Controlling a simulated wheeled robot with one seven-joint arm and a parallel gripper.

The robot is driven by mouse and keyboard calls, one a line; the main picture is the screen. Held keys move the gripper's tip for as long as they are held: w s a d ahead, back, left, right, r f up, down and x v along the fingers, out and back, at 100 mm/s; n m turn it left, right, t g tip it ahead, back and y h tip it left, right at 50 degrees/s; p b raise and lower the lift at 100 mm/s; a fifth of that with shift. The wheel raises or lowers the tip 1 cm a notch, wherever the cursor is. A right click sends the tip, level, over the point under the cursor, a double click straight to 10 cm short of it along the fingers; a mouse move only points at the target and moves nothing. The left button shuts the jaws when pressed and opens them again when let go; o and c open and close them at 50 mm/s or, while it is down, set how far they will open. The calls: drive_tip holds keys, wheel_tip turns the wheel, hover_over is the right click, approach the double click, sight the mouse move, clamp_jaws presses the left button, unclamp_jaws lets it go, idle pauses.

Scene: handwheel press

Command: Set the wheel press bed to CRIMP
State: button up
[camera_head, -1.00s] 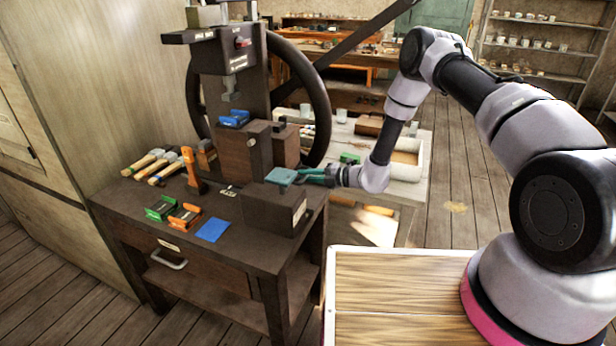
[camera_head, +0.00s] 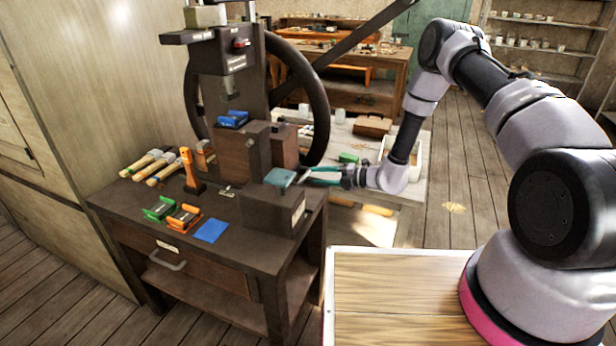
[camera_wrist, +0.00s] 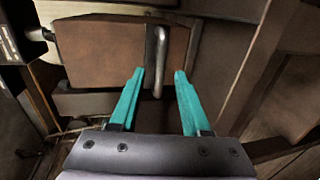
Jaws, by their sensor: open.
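The wheel press (camera_head: 232,95) stands at the back of the dark workbench, with a large dark handwheel (camera_head: 318,90) at its right. Reddish-brown blocks (camera_head: 236,158) sit below its ram. In the wrist view my gripper (camera_wrist: 159,72) is open, with a bent metal bar (camera_wrist: 159,50) between the fingertips, in front of a brown panel (camera_wrist: 100,52). Contact is unclear. No CRIMP marking is readable.
On the bench are wooden-handled tools (camera_head: 150,163), an orange upright piece (camera_head: 188,168), green (camera_head: 160,208) and orange (camera_head: 184,217) holders and a blue sheet (camera_head: 211,230). A cluttered pale table (camera_head: 410,205) stands behind my arm.

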drive_tip(key=shift+v, duration=2.35)
drive_tip(key=s+d+r+n+g+h, duration=0.2)
drive_tip(key=s+r+n+g, duration=0.15)
drive_tip(key=r+n, duration=0.8)
drive_tip(key=s+d+r+n+g+h, duration=0.15)
drive_tip(key=s+r+n, duration=0.35)
drive_tip(key=r, duration=1.1)
drive_tip(key=s+d+r+n+t+h, duration=0.7)
drive_tip(key=s+d+r+n+h, duration=0.2)
drive_tip(key=s+d+r+n, duration=1)
drive_tip(key=shift+s, duration=0.35)
drive_tip(key=shift+d, duration=0.1)
